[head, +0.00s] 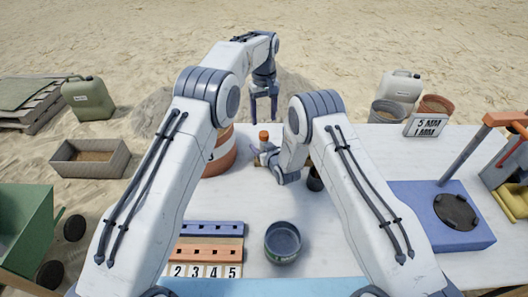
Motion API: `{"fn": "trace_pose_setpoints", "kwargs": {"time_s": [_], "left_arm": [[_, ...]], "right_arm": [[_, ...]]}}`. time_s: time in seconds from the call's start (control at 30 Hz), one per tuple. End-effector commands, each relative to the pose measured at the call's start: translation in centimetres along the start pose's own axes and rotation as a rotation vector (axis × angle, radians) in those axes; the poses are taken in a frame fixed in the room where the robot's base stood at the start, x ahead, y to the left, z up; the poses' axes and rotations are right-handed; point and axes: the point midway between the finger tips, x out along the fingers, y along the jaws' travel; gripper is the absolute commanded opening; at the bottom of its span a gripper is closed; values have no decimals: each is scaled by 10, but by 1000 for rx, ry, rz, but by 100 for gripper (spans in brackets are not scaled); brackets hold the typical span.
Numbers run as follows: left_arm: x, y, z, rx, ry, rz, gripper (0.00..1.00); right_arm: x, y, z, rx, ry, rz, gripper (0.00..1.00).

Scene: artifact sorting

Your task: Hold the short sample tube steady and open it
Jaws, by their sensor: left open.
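The short sample tube (264,144) shows near the far edge of the white table, upright, with an orange cap (264,134) on top. My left gripper (263,112) points down above the cap, its two fingers apart, with nothing between them and a gap to the cap. My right gripper (262,154) reaches in low from the right and is at the tube's body. Its fingers overlap the tube's lower part, so the tube's base is hidden. I cannot tell whether they close on it.
An orange-and-white barrel (222,155) stands left of the tube. A dark cup (315,180) is partly hidden by my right arm. A grey-green pot (283,242), a numbered rack (208,252) and a blue box (440,205) are nearer. The table's middle is clear.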

Motion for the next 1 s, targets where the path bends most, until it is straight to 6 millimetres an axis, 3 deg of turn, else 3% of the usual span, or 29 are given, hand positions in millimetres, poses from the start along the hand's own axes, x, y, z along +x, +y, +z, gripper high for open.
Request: {"fn": "trace_pose_setpoints", "kwargs": {"time_s": [0.03,0.13,1.0], "left_arm": [[0,0,0,0,0,0,68],[0,0,0,0,0,0,68],[0,0,0,0,0,0,68]], "right_arm": [[0,0,0,0,0,0,39],[0,0,0,0,0,0,1],[0,0,0,0,0,0,0]]}}
